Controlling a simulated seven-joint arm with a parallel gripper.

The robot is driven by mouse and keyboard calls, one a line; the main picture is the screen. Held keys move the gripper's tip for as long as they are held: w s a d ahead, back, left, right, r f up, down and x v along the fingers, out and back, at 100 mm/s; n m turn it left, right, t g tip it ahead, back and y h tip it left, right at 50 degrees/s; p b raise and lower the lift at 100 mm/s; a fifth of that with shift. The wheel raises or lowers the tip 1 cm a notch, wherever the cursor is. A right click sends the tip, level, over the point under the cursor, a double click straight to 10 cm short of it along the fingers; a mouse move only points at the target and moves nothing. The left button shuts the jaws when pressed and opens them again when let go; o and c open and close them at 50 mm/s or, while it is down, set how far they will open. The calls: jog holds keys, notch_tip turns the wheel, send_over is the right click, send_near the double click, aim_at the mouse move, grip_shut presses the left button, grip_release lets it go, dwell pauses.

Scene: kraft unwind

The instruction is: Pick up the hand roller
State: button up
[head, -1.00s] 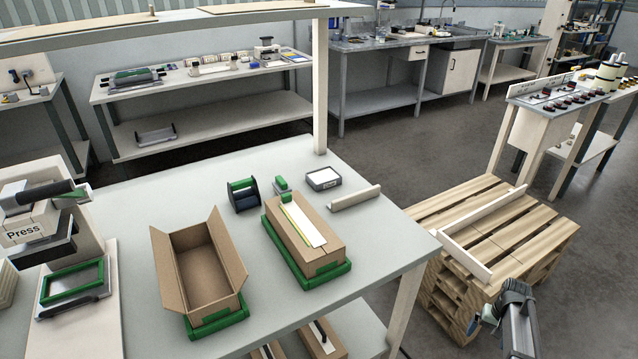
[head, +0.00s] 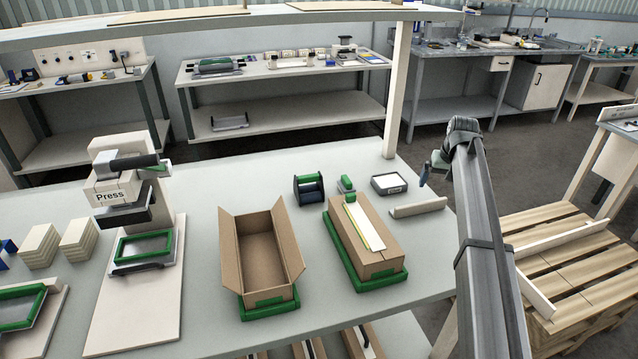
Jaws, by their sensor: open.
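A small grey tool with a green top (head: 346,184) stands on the table behind the closed carton; it may be the hand roller, but it is too small to be sure. Left of it stands a dark holder with green-edged ends (head: 308,188), apart from it. My gripper (head: 423,176) is at the end of my raised arm, on the right, near the table's right edge. It is open and seems empty, apart from both tools; its fingers are small and partly hidden by the arm.
An open carton (head: 228,255) and a closed carton with a white strip (head: 388,245) sit on green trays. A press (head: 125,190) stands left. A shelf post (head: 397,90) rises behind.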

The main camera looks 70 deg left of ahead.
jog(key=s+a+r+n+y, duration=0.1)
jog(key=s+a+r+n, duration=0.2)
jog(key=s, duration=0.7)
jog(key=s+a+r, duration=0.2)
jog(key=s+a, duration=0.4)
jog(key=s, duration=0.5)
jog(key=n, duration=0.2)
send_near(308, 176)
jog(key=shift+g+y, duration=0.3)
jog(key=shift+g, duration=0.1)
jog(key=x, duration=1.2)
jog(key=shift+w+d+f, duration=0.15)
jog(key=shift+w, duration=0.25)
jog(key=c, duration=0.8)
